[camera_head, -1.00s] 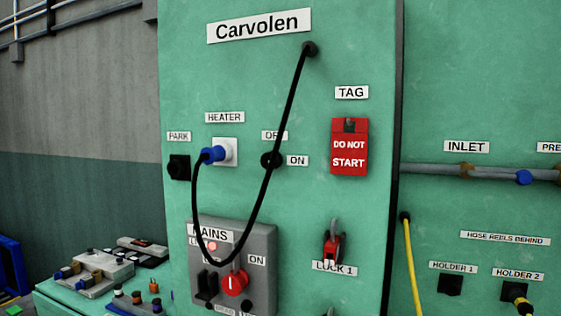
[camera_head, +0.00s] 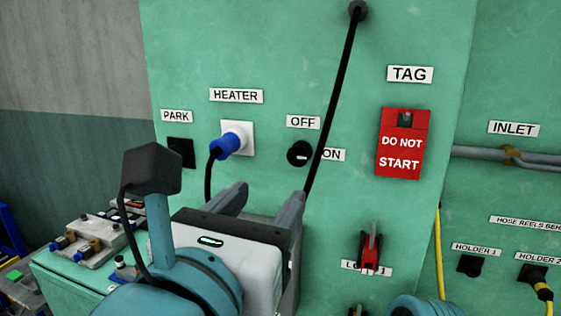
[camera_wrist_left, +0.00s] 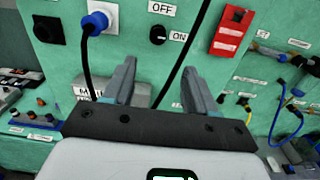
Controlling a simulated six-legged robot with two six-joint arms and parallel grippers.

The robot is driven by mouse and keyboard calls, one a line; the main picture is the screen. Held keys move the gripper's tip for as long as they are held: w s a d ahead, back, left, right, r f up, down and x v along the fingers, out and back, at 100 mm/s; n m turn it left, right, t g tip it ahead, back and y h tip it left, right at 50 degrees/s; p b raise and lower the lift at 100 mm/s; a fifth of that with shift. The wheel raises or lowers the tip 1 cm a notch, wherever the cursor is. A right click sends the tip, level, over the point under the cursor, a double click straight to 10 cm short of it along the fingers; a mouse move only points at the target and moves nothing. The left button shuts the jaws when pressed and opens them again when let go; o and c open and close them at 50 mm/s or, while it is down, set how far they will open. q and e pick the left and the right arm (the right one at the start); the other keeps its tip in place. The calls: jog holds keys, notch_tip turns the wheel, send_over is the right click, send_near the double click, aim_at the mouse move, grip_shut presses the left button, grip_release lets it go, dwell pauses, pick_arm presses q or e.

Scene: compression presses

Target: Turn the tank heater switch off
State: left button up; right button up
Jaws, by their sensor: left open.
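The heater switch (camera_head: 299,153) is a round black knob with a small white mark, between the OFF label (camera_head: 303,122) above and the ON label (camera_head: 334,155) at its right. The mark looks nearer to level than upright. The knob also shows in the left wrist view (camera_wrist_left: 157,35). My left gripper (camera_head: 268,195) is open and empty, below the knob and apart from it, its fingers pointing at the panel. In the left wrist view, its fingertips (camera_wrist_left: 157,68) lie on either side of the line below the knob. My right gripper is out of view.
A black cable (camera_head: 336,90) hangs just right of the knob, partly over the ON label, and loops behind my gripper to the blue plug (camera_head: 226,145) in the HEATER socket. A red DO NOT START tag (camera_head: 402,145) and a red lock (camera_head: 370,250) are at the right.

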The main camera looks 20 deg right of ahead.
pick_arm(q)
send_near(297, 160)
jog(key=x, duration=0.4)
jog(key=p+x, duration=0.1)
jog(key=x, duration=0.2)
jog(key=shift+s+d+r, duration=0.1)
jog(key=shift+d+r, duration=0.1)
jog(key=shift+w+d+f+p, duration=0.1)
jog(key=shift+w+d+p, duration=0.1)
jog(key=shift+w, duration=0.3)
jog(key=shift+w+d+f+p, duration=0.1)
jog(key=shift+w+d+p, duration=0.1)
jog(key=shift+w, duration=0.6)
jog(key=shift+s, duration=0.4)
jog(key=shift+s+r, duration=0.1)
jog(key=shift+s, duration=0.05)
jog(key=shift+c, duration=1)
jog(key=shift+w, duration=0.25)
jog(key=c, duration=0.9)
jog(key=shift+o, duration=0.2)
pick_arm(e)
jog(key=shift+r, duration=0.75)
